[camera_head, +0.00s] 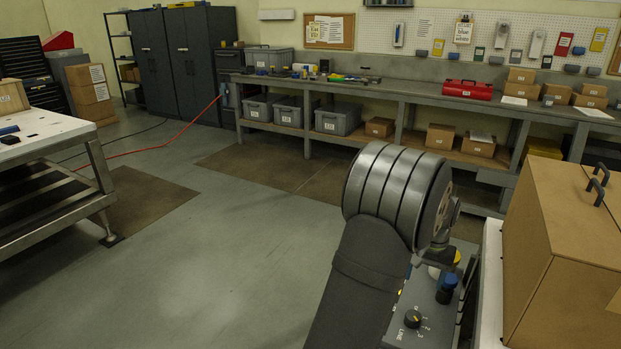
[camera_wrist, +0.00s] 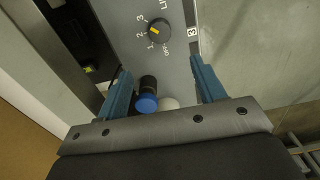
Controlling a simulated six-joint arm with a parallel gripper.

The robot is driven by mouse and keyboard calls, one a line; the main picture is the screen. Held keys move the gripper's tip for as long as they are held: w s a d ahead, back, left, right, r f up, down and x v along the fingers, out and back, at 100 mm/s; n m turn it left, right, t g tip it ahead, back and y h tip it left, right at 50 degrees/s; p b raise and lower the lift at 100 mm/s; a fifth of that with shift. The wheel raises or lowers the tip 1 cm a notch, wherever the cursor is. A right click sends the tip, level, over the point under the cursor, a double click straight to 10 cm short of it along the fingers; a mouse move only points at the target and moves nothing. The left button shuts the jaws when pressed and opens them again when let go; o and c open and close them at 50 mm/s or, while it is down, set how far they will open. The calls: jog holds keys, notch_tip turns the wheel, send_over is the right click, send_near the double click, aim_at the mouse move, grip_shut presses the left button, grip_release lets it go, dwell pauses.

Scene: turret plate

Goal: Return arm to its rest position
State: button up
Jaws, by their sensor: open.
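My gripper (camera_wrist: 163,82) shows in the wrist view as two blue fingers spread wide apart, with nothing held between them. Below them is a grey control panel (camera_wrist: 120,20) with a black rotary knob (camera_wrist: 159,31) that has a yellow mark and the labels OFF, 1, 2 and 3. A black post with a blue cap (camera_wrist: 146,103) and a pale round part (camera_wrist: 168,103) show between the fingers, nearer the palm. In the head view my arm hides most of the gripper; the panel's knob (camera_head: 412,318) and blue-capped part (camera_head: 447,289) show beside it.
A large cardboard box (camera_head: 565,250) stands close on the right, on a pale surface. A long workbench (camera_head: 420,90) with bins and boxes runs along the back wall. A metal table (camera_head: 50,135) stands at the left. The floor between is open, with a red cable (camera_head: 165,146) across it.

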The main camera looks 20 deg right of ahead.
aim_at(413, 315)
notch_tip(413, 315, down, 16)
jog(key=shift+r, duration=0.2)
dwell(0.4)
notch_tip(413, 315, up, 18)
notch_tip(413, 315, down, 18)
jog(key=shift+f, duration=0.1)
jog(key=n, duration=0.9)
jog(key=shift+r, duration=3.1)
